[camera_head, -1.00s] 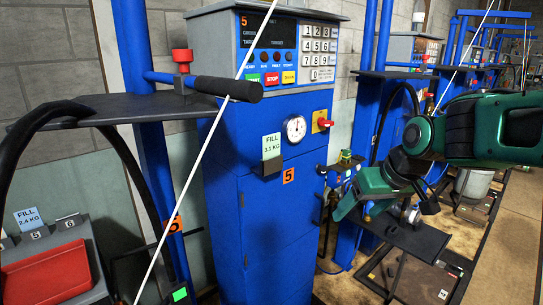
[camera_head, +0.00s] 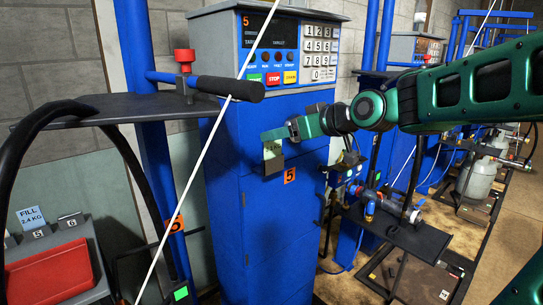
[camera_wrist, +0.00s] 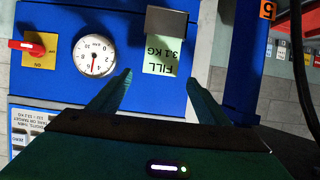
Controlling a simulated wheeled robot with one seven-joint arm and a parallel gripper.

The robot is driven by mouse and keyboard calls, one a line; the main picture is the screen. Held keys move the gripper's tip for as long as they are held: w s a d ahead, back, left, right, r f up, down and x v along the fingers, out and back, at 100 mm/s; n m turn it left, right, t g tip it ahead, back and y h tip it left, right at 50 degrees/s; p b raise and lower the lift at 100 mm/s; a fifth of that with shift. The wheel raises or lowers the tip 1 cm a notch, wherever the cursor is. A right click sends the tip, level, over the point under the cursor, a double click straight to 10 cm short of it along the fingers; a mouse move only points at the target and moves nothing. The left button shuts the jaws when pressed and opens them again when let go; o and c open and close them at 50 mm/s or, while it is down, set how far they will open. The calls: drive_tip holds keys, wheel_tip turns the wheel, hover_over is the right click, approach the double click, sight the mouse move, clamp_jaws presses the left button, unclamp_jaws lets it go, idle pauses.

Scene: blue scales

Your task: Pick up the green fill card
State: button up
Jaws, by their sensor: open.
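The green fill card (camera_wrist: 162,56) reads "FILL 3.1 KG" and appears upside down in the wrist view. It stands in a small dark holder (camera_wrist: 172,22) on the blue cabinet front. In the head view, the card (camera_head: 271,150) is partly hidden behind my gripper (camera_head: 268,136). My gripper is open, and its two green fingers show in the wrist view (camera_wrist: 158,80). The card lies between and just beyond the fingertips, and nothing is held. I cannot tell whether a finger touches it.
The blue scale cabinet (camera_head: 245,220) has a keypad (camera_head: 320,50) above. A gauge (camera_wrist: 96,56) and red valve handle (camera_wrist: 28,46) sit beside the card. A black-gripped bar (camera_head: 230,88) is close by. A blue fill card (camera_head: 31,217) stands at lower left.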

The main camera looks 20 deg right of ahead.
sight(273, 149)
drive_tip(key=shift+x, duration=2.75)
drive_tip(key=c, duration=1.4)
